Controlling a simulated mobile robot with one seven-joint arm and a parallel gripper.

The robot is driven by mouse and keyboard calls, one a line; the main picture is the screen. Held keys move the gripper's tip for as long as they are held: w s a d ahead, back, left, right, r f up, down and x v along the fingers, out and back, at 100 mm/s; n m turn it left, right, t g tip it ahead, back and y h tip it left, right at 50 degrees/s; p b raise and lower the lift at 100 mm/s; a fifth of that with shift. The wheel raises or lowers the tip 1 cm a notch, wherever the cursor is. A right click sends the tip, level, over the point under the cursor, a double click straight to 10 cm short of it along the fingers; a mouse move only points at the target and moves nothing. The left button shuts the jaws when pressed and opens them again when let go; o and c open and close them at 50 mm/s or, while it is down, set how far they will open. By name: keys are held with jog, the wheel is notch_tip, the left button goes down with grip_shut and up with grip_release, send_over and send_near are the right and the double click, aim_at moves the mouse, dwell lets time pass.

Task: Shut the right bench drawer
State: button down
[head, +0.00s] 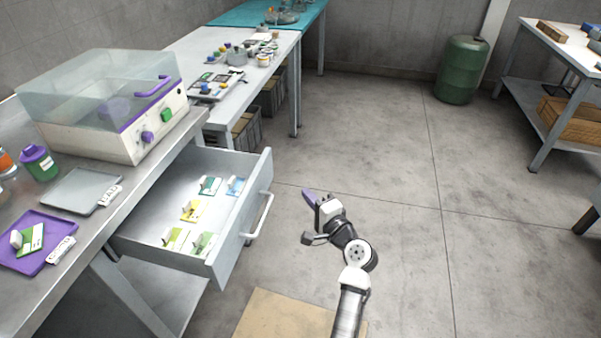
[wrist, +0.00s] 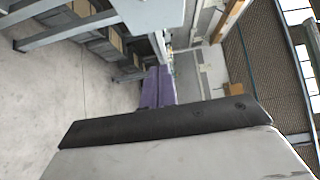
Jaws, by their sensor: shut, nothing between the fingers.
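The bench drawer (head: 192,240) is open, pulled out from under the near workbench in the head view. Several small cards with yellow, green and blue markings lie inside it. Its front carries a pale bar handle (head: 259,218) facing right. My gripper (head: 308,196) has purple fingers and is to the right of the handle, apart from it. In the wrist view the purple fingers (wrist: 157,88) lie together, shut with nothing between them. The drawer cannot be made out for sure in the wrist view.
On the near bench stand a machine with a clear lid (head: 100,95), a grey tray (head: 80,190) and a purple tray (head: 35,255). A second table (head: 262,60) stands behind. A green barrel (head: 462,70) is at the back.

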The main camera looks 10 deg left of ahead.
jog(key=p, duration=0.4)
send_near(271, 167)
jog(key=w+d+x, duration=0.1)
jog(key=x, duration=0.5)
jog(key=shift+s+a+f, duration=0.1)
jog(key=shift+s+a, duration=0.25)
jog(key=shift+a, duration=0.05)
